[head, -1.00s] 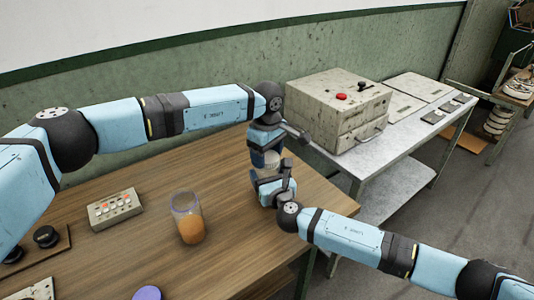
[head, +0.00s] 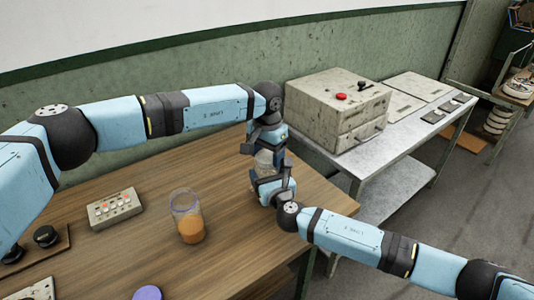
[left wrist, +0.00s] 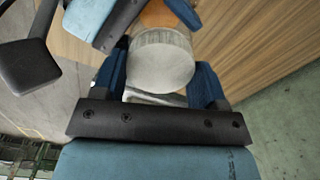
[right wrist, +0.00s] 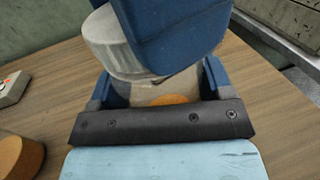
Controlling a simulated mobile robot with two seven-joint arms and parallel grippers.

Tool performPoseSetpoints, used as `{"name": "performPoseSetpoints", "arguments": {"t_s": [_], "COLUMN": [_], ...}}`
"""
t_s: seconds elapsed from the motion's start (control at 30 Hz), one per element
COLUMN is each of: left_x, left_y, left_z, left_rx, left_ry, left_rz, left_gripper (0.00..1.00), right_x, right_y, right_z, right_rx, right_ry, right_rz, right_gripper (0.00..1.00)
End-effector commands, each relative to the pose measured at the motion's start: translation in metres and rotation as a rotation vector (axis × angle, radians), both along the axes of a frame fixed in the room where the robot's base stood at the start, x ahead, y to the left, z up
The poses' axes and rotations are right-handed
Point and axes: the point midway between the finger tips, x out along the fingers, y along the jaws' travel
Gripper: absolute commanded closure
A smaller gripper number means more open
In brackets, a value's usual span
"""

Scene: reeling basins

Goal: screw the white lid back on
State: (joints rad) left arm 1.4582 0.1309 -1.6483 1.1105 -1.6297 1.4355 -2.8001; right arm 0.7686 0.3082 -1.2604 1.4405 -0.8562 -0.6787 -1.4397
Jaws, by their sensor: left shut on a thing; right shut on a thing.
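The white lid (left wrist: 162,62) is a ribbed round cap; it also shows in the right wrist view (right wrist: 108,42). My left gripper (left wrist: 160,85) comes down from above and is shut on the lid. A clear jar with orange contents (right wrist: 165,92) is directly under the lid, and my right gripper (right wrist: 158,85) is shut on it from the side. The lid sits at the jar's mouth; I cannot tell whether the threads are engaged. In the head view, lid and jar (head: 265,162) are mostly hidden between the grippers (head: 268,150), (head: 275,180).
A second clear jar with orange contents (head: 190,228) stands open on the wooden table (head: 130,250). A purple lid (head: 147,293) lies at the front edge. A button box (head: 115,208) is at left. A metal table (head: 385,180) with a grey machine (head: 335,105) stands at right.

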Motion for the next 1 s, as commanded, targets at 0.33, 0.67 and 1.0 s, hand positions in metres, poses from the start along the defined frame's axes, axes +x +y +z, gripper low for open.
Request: {"name": "performPoseSetpoints", "arguments": {"t_s": [0.33, 0.67, 1.0], "left_x": [0.0, 0.0, 0.0], "left_y": [0.0, 0.0, 0.0], "left_z": [0.0, 0.013, 0.045], "left_rx": [-0.001, -0.002, 0.0], "left_ry": [0.001, -0.001, 0.0], "left_rz": [0.002, 0.003, 0.004], "left_gripper": [0.08, 0.08, 0.08], "right_x": [0.0, 0.0, 0.0], "right_y": [-0.001, -0.001, 0.0], "right_z": [-0.001, -0.001, -0.001], "right_rx": [-0.002, -0.001, -0.001], "right_ry": [0.002, 0.001, 0.001], "right_rz": [-0.001, -0.001, -0.001], "right_gripper": [0.93, 0.93, 0.93]}}
